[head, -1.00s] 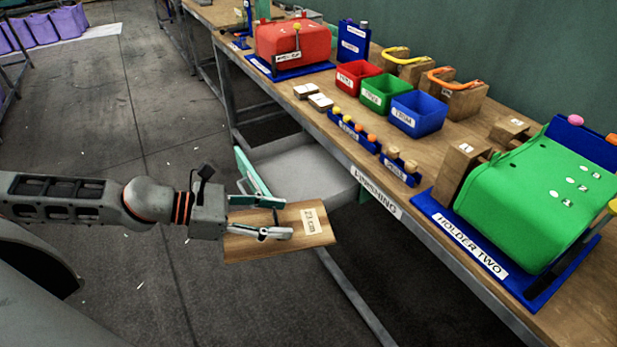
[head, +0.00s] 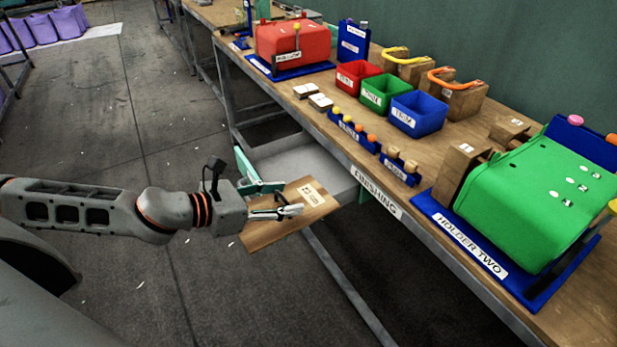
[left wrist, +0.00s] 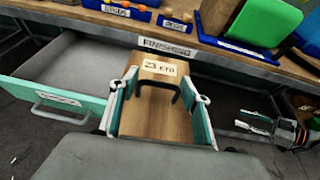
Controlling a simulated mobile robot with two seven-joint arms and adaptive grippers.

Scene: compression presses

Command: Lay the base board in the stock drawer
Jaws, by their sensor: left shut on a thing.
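The base board (head: 285,222) is a flat wooden board with a pale label. My left gripper (head: 288,198) is shut on it and holds it in the air, just in front of the bench. In the left wrist view the board (left wrist: 155,118) lies between the two fingers. The stock drawer (head: 300,163) is pulled out under the bench, with a grey inside and a teal front. The board's far edge overlaps the drawer's near side in the head view. In the left wrist view the open drawer (left wrist: 70,65) is left of the board. My right gripper (left wrist: 258,124) shows small at the right there.
The bench (head: 330,146) above the drawer has a FINISHING label on its edge. It bears red, green and blue bins (head: 418,112), knob racks, a red press (head: 292,45) and a green press (head: 530,200). The drawer's visible inside is empty.

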